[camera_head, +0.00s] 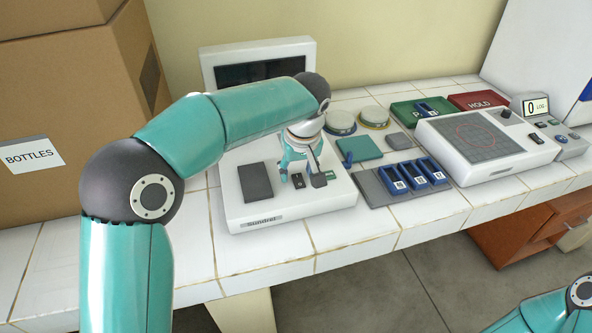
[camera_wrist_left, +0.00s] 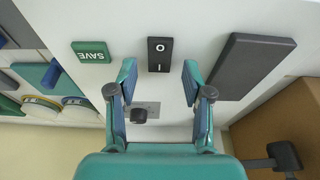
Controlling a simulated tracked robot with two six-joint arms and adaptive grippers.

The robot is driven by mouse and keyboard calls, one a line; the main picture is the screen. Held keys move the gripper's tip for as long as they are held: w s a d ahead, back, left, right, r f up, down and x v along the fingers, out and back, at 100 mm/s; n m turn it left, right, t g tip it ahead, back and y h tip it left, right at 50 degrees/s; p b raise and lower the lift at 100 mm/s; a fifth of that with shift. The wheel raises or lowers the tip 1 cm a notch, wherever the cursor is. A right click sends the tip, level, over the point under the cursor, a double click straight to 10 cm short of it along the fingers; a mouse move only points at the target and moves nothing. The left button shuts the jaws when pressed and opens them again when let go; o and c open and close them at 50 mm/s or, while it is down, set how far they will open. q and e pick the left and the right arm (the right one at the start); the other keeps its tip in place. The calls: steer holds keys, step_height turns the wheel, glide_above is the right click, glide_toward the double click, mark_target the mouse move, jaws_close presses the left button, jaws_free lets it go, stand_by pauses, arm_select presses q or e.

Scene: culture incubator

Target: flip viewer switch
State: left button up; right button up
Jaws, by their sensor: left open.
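The viewer (camera_head: 330,200) is a white unit on the tiled bench with a dark screen (camera_head: 262,70) at its back. Its switch (camera_wrist_left: 160,54) is a black rocker marked O and I in the left wrist view. It shows small in the head view (camera_head: 297,182), partly crowded by my fingers. My left gripper (camera_head: 299,172) is open and empty, pointing down over the viewer's base. In the left wrist view its fingertips (camera_wrist_left: 159,74) lie on either side of the switch's column, apart from it. The gap to the surface is hard to judge. My right gripper is out of view.
A green SAVE button (camera_wrist_left: 92,52), a dark pad (camera_wrist_left: 248,66) and a black knob (camera_wrist_left: 139,115) lie around the switch. A blue-slotted rack (camera_head: 377,192) and white counter device (camera_head: 450,163) stand to the right. Cardboard boxes (camera_head: 60,110) stand left.

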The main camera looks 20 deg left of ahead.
arm_select(q)
steer(key=v, duration=1.1)
steer(key=shift+r, duration=0.3)
steer(key=shift+s, duration=0.1)
